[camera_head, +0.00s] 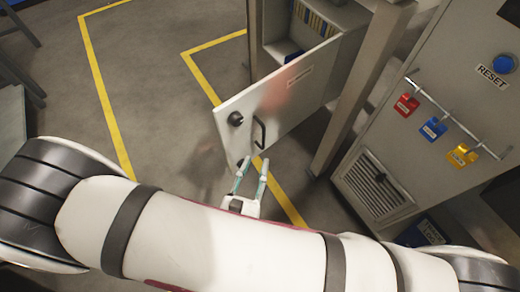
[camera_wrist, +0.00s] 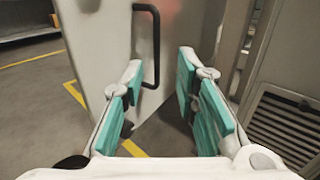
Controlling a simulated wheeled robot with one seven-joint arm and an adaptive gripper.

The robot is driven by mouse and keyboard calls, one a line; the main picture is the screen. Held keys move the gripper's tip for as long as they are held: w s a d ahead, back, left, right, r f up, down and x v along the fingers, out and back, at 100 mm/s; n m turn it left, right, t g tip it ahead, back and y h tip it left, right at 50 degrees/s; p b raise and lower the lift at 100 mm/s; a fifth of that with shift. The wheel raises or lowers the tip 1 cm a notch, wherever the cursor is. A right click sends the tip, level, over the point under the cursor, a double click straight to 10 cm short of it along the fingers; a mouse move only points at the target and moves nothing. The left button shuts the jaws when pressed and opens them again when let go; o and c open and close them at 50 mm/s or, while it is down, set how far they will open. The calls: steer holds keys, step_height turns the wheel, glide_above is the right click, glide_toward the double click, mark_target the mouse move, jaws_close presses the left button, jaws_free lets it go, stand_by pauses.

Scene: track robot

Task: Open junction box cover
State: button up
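The junction box cover (camera_head: 283,95) is a light grey door that stands swung open from its box (camera_head: 343,22). It carries a black round knob (camera_head: 236,118) and a black bar handle (camera_head: 260,132) near its free edge. My gripper (camera_head: 253,163) is just below the handle in the head view, with its fingers apart and nothing between them. In the wrist view the cover (camera_wrist: 105,45) fills the upper left, and the handle (camera_wrist: 155,45) shows above and between the teal-padded fingers (camera_wrist: 158,100). The handle looks clear of the pads.
A grey cabinet (camera_head: 440,80) at the right has a blue RESET button (camera_head: 503,64), a rail with red, blue and yellow padlocks (camera_head: 433,128) and a vent (camera_head: 375,186). A grey post (camera_head: 360,90) stands beside the box.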

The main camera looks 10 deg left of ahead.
steer(key=shift+s+a, duration=0.1)
steer(key=shift+s, duration=1.15)
steer(key=w+d+r+m+g+h, duration=0.3)
steer(key=d+r+m+g+h, duration=0.3)
steer(key=d+r+m, duration=0.35)
steer(key=w+d+r+m+g+h, duration=0.4)
steer(key=d+r+m+g+h, duration=0.3)
steer(key=d+r+m, duration=0.3)
steer(key=s+d+r+m+g+y, duration=0.75)
steer(key=s+d+m+y, duration=0.2)
steer(key=s+m, duration=0.2)
steer(key=s+a+r+m+t+y, duration=0.2)
steer(key=s+m+t+y, duration=0.1)
steer(key=s+m+y, duration=0.15)
step_height(320, 180, up, 25)
steer(key=t+p, duration=0.3)
steer(key=p, duration=2)
steer(key=shift+d+t, duration=0.2)
steer(key=shift+t, duration=0.15)
